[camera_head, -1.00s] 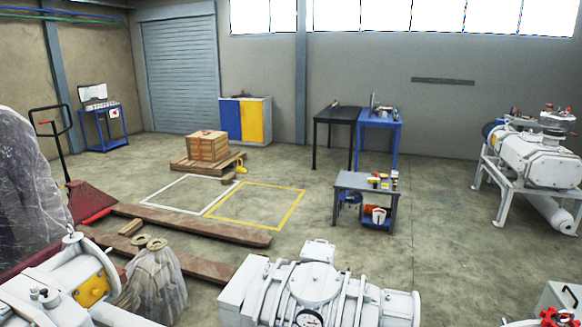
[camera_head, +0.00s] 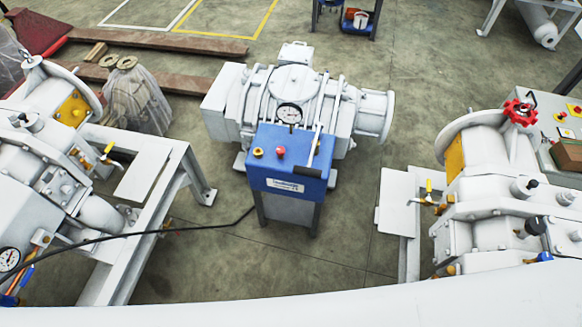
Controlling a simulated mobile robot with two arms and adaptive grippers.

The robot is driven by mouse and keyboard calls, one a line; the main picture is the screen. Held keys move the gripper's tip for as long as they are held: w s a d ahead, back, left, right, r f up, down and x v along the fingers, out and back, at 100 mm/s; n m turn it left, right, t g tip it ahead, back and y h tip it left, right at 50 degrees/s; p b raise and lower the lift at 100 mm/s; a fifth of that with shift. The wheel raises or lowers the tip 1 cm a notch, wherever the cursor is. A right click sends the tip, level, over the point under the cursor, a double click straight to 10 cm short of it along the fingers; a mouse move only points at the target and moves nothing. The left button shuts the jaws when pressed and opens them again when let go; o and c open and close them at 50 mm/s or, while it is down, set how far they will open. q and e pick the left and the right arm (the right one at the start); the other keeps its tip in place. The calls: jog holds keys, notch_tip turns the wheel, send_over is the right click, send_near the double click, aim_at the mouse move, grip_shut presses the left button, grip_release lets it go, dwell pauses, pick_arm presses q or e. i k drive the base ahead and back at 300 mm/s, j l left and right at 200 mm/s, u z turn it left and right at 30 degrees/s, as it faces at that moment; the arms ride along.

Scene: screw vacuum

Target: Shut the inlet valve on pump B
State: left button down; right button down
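Three white pump units show in the head view, and I cannot read any label that tells which is pump B. One pump (camera_head: 45,185) is at the left, one (camera_head: 292,92) at the centre back and one (camera_head: 485,190) at the right. A red handwheel (camera_head: 521,112) sits on top at the far side of the right pump. Small yellow handles show on the left pump (camera_head: 107,150) and on the right pump (camera_head: 428,187). I cannot tell whether any valve is open or shut. Neither of my grippers is in view.
A blue control stand (camera_head: 291,172) with buttons stands before the centre pump. A black cable (camera_head: 190,228) runs from it to the left. Wooden beams (camera_head: 170,43) and a covered sack-like thing (camera_head: 137,98) lie behind left. Bare floor (camera_head: 345,240) shows between the stand and the right pump.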

aim_at(31, 270)
jog(key=u, duration=2.2)
